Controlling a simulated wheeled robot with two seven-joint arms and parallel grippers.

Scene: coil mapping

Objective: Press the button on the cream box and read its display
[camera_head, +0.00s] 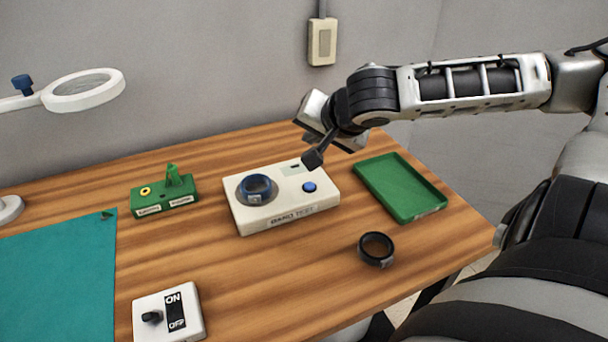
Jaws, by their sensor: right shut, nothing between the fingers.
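The cream box (278,209) lies on the wooden table near the middle of the view. Its round blue button (309,187) is on the right part of its top. A small dark display (295,166) is at the back of the top; I cannot read anything on it. A blue ring-shaped coil (256,187) sits on the grey round pad at the box's left. My right gripper (312,158) is shut and empty, its tip above the back right part of the box, behind the button and apart from it. My left gripper is not in view.
A green tray (433,212) lies empty right of the box. A dark ring (377,248) lies in front of it. A green block (163,207), a teal mat (60,280) and a white ON/OFF switch box (193,325) are left. A magnifier (84,90) stands at far left.

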